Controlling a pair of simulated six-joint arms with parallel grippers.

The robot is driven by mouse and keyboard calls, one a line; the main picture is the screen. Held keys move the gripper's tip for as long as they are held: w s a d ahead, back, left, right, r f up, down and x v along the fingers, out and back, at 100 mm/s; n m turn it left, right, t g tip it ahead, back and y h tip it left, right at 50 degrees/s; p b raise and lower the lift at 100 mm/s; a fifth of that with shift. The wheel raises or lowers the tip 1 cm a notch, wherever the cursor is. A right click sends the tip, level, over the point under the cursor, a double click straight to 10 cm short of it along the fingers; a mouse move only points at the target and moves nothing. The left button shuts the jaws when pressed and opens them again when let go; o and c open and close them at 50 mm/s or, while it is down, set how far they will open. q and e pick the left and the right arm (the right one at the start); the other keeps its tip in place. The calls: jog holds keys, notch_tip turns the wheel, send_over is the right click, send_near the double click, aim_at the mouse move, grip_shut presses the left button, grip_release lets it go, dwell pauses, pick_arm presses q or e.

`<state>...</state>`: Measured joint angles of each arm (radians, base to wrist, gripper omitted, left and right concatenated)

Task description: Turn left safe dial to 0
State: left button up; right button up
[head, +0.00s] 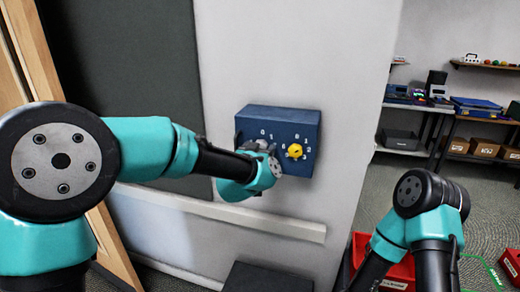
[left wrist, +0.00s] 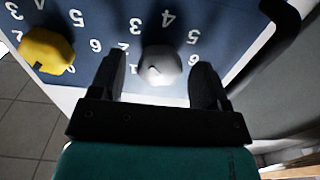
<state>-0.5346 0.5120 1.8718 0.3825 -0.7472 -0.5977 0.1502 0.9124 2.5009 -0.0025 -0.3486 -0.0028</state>
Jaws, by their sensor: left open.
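A dark blue safe box (head: 314,132) is fixed to the white wall, with white digits around two dials. The left dial (left wrist: 160,66) is a silver knob in the left wrist view, with a small dark mark on its face. In the head view my arm mostly hides it. The right dial is a yellow knob (head: 294,151), which also shows at the left of the left wrist view (left wrist: 46,50). My left gripper (left wrist: 158,68) is open, with one finger on each side of the silver knob. Whether the fingers touch it I cannot tell. My right gripper is not in view.
A pale ledge (head: 250,218) runs along the wall below the box. A dark panel (head: 130,60) covers the wall to the left. Shelves with boxes (head: 480,146) stand far right. A red bin (head: 398,275) is on the floor, near my right arm.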

pick_arm(q)
jog(key=shift+w+d, duration=0.15)
jog(key=shift+w, duration=0.3)
jog(key=c, duration=0.9)
